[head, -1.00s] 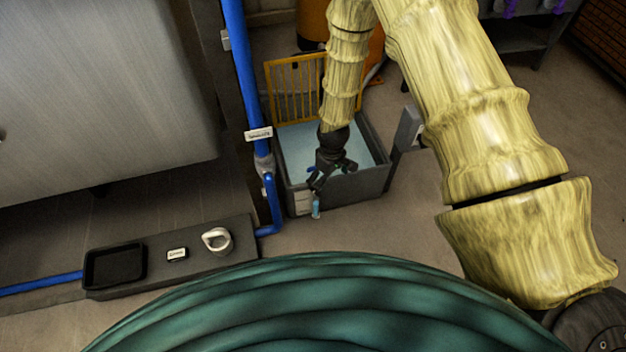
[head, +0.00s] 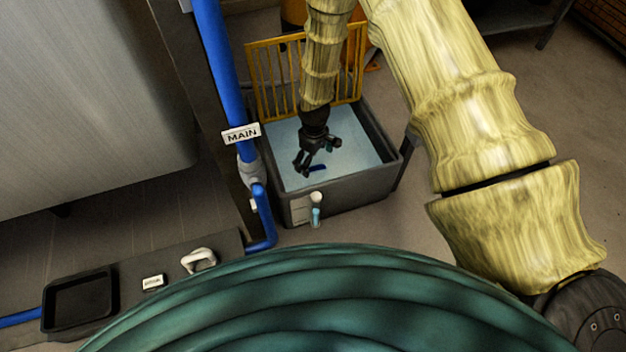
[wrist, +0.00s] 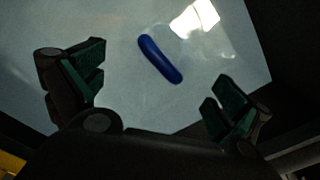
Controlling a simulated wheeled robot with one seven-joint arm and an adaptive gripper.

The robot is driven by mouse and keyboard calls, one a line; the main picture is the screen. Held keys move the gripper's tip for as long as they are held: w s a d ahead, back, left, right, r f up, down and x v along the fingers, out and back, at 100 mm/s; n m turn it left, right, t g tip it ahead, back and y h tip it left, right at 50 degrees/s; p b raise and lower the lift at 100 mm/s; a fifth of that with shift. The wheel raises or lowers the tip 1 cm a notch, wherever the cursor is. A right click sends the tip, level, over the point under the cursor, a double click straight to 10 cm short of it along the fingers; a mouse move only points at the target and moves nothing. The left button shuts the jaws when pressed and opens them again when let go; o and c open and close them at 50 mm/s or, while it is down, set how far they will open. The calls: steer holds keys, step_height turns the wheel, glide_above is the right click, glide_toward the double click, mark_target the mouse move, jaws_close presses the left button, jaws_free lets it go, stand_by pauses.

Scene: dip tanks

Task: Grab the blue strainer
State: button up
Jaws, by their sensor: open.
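The blue strainer shows in the wrist view as a short, rounded blue bar (wrist: 160,60) against the pale water; no bowl or mesh can be made out. In the head view it is a small blue strip (head: 317,168) inside the grey tank (head: 352,190), close to my gripper's fingers. My gripper (head: 319,160) points down over the tank, open and empty. In the wrist view the bar lies between and beyond the two spread fingers of my gripper (wrist: 157,88), apart from both. How far below the fingers it lies is hard to tell.
A yellow rack (head: 262,85) stands at the tank's back edge. A blue pipe (head: 222,75) with a "MAIN" label (head: 241,134) runs along its left. A small tap (head: 316,212) is on the tank's front. A black tray (head: 77,300) and a white handled item (head: 199,260) sit lower left.

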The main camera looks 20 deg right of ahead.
mark_target(313, 169)
step_height(313, 169, down, 6)
steer(key=b, duration=0.2)
steer(key=shift+w+a+b, duration=0.1)
steer(key=shift+b, duration=0.25)
steer(key=shift+s+f+b, duration=0.2)
steer(key=shift+f+b, duration=1.8)
steer(key=shift+f, duration=0.55)
steer(key=c, duration=1)
steer(key=shift+s, duration=0.1)
steer(key=shift+c, duration=0.2)
